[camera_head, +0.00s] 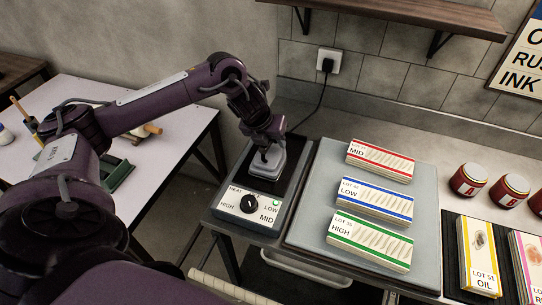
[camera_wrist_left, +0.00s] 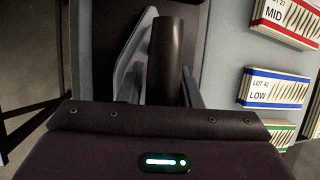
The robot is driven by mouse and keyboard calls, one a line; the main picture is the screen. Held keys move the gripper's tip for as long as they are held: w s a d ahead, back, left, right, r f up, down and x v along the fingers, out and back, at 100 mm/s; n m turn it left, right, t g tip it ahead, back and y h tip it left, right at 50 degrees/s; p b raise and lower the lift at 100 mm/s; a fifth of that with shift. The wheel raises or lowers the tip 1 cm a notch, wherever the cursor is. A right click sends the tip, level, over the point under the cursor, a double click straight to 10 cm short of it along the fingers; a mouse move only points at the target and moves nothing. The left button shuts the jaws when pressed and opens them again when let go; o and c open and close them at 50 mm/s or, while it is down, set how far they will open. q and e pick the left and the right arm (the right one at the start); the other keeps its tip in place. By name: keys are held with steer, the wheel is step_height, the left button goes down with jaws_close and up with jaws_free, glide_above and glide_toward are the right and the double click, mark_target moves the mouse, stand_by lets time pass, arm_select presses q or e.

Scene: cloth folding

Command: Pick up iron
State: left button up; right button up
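The iron (camera_head: 266,165), pale grey, sits on the dark pad of the heat base (camera_head: 230,213) in the head view. My left gripper (camera_head: 264,152) reaches down over it from above. In the left wrist view a dark handle bar (camera_wrist_left: 166,60) stands between my left gripper's grey fingers (camera_wrist_left: 165,85), with part of the pale iron body (camera_wrist_left: 128,60) beside it. The fingers straddle the handle, but whether they press on it cannot be told. My right gripper is not in view.
A grey board (camera_head: 310,225) right of the base holds cloth packs with a red (camera_head: 380,161), a blue (camera_head: 375,200) and a green band (camera_head: 368,240). Red jars (camera_head: 468,180) stand further right. A cord runs to the wall socket (camera_head: 327,62). A white table (camera_head: 185,150) stands left.

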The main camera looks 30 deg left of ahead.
arm_select(q)
jaws_close()
stand_by(1.0)
steer(key=shift+w+r, duration=0.1)
